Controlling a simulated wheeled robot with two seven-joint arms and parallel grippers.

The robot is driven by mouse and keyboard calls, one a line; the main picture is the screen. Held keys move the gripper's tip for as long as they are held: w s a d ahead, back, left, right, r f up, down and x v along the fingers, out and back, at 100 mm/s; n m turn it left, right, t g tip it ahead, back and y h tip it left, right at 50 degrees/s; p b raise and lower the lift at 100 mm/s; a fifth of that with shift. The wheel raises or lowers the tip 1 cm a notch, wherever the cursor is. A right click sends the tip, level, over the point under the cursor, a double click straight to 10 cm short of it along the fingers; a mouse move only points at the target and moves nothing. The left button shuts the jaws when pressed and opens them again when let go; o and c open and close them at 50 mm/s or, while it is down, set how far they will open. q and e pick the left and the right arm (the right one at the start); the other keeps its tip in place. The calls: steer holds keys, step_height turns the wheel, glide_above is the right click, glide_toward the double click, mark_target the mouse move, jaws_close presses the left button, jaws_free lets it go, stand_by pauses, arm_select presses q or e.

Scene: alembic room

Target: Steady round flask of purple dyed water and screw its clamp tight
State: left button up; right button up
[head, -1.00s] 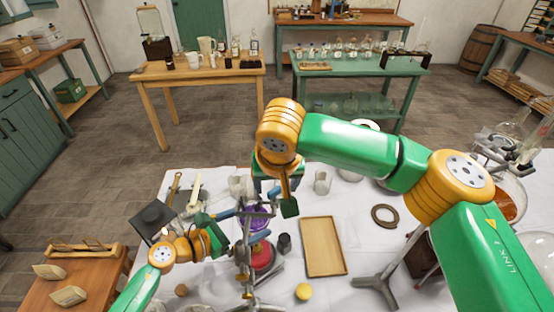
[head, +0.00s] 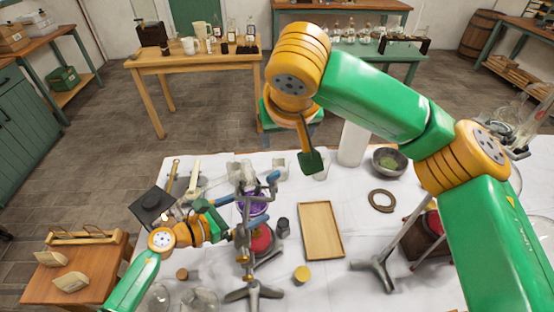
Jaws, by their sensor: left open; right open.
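The round flask of purple dyed water (head: 256,206) stands on the white-covered table, left of centre, partly hidden by the metal stand and clamp. The clamp (head: 246,188) has blue-ended parts around the flask's neck; its exact grip on the neck is too small to tell. My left gripper (head: 228,217) is open, just left of the flask and stand; whether it touches them I cannot tell. My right gripper (head: 312,161) is open and empty, above the table's far side, right of the flask and apart from it.
A red-topped piece (head: 263,238) sits beneath the flask. Another stand's base (head: 376,268) is at the right. A yellow-topped jar (head: 302,274) stands in front.

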steer(key=w+d+f+n+t+h, duration=0.2)
steer(key=w+d+f+n+t, duration=0.25)
steer(key=w+d, duration=0.4)
steer(key=m+t+y, duration=0.4)
steer(key=m+y, duration=0.8)
steer(key=m, duration=2.3)
glide_toward(274, 178)
steer(key=shift+n, duration=0.25)
steer(key=x, duration=0.8)
steer(key=shift+w+d+f, duration=0.1)
steer(key=shift+w, duration=0.2)
jaws_close()
steer(key=h, duration=0.1)
steer(key=m+t, duration=0.1)
steer(key=m+t+h, duration=0.1)
steer(key=shift+s+a+h, duration=0.25)
steer(key=shift+a+h, duration=0.05)
steer(key=shift+a, duration=0.05)
steer(key=shift+m+t+h, duration=0.35)
steer(key=shift+m+h, duration=0.65)
steer(key=shift+h, duration=0.3)
